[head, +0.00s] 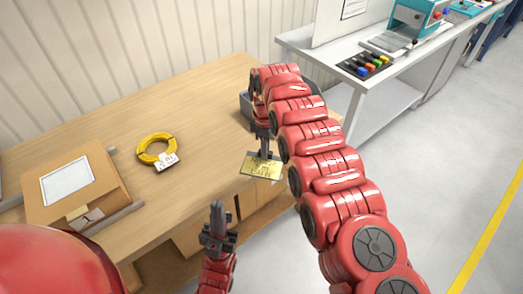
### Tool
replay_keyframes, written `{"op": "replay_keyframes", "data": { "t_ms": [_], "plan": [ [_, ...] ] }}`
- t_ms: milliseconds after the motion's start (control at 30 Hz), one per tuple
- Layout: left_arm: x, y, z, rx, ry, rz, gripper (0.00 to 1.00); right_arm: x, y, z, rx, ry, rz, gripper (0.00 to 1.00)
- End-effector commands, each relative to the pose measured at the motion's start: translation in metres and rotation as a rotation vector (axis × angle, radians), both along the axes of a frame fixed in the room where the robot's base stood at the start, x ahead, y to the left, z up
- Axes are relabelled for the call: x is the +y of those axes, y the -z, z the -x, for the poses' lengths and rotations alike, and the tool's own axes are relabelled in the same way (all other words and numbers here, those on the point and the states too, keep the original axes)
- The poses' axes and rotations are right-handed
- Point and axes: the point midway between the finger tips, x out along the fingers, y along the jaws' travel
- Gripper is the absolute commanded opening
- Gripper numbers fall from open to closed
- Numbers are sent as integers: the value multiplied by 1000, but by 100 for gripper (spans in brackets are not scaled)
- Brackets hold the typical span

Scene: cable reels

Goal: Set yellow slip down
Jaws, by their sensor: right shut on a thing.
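The yellow slip (260,167) is a small flat card with dark writing, at the right front edge of the wooden table. My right gripper (263,152) points down and is shut on the slip at its upper edge. I cannot tell whether the slip touches the table top. My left gripper (217,208) points up in front of the table's front edge, apart from the slip. Its fingers look close together and nothing shows between them, but its opening is unclear from this angle.
A yellow cable coil (157,149) with a white tag lies mid-table (200,108). A cardboard box (99,180) with a white sheet stands at the left. A grey bin (246,105) is partly hidden behind my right arm. A metal bench (350,90) stands behind at right.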

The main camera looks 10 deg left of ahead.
Motion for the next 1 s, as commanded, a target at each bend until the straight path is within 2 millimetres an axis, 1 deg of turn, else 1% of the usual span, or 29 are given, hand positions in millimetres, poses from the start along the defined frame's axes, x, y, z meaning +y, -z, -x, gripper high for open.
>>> {"op": "replay_keyframes", "data": {
  "t_ms": [533,700,833,1000],
  "plan": [
    [0,1,0,0,0,0,0,-13,-4,-9,1,70,0,0],
    [0,1,0,0,0,0,0,-19,-10,-13,-1,106,-1,0],
    [0,1,0,0,0,0,0,-25,-10,-13,4,133,2,0],
    [0,1,0,0,0,0,0,-27,-12,-16,3,161,-6,0]
  ]
}}
